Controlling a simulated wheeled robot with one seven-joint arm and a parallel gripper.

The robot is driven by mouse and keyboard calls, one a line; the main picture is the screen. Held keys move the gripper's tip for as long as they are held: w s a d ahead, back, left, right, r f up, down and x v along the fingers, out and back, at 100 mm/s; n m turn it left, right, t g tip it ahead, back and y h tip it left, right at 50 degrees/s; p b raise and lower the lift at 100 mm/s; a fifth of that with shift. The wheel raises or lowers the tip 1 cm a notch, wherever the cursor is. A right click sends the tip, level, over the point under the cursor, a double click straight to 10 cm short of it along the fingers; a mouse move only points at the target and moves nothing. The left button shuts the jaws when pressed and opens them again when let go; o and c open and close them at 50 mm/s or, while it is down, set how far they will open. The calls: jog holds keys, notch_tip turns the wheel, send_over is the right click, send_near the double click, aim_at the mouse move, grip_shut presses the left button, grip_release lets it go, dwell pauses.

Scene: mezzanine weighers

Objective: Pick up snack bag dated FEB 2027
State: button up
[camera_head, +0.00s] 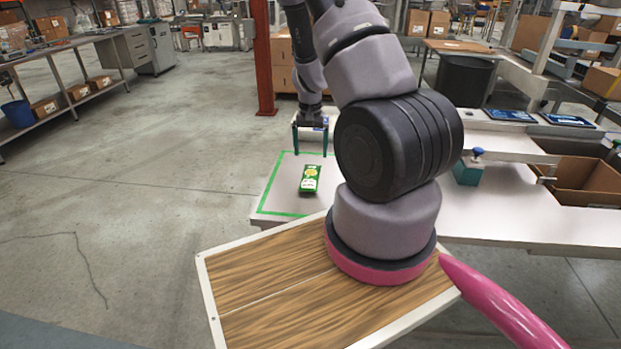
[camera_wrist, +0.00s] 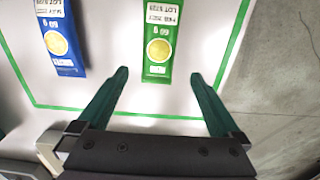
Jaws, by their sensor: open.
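A green snack bag (camera_head: 310,180) with a yellow disc lies flat on the white table inside a green taped outline. In the wrist view the green bag (camera_wrist: 159,45) shows a white label with upside-down print that seems to read FEB 2027. A blue snack bag (camera_wrist: 62,40) lies to its left; its label is partly cut off and seems to start with MAY. The blue bag cannot be made out in the head view. My gripper (camera_head: 310,145) is open and empty above the table. In the wrist view its fingertips (camera_wrist: 159,75) straddle the green bag's near end, apart from it.
The green tape (camera_head: 262,196) runs near the table's edge, with open floor beyond. A teal block with a blue knob (camera_head: 468,170), a cardboard box (camera_head: 585,183) and dark flat panels (camera_head: 510,115) are at the right. A red post (camera_head: 263,60) stands behind.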

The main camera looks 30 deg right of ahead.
aim_at(311, 169)
jog(key=f, duration=0.8)
jog(key=shift+d+f, duration=0.2)
jog(key=c, duration=1.3)
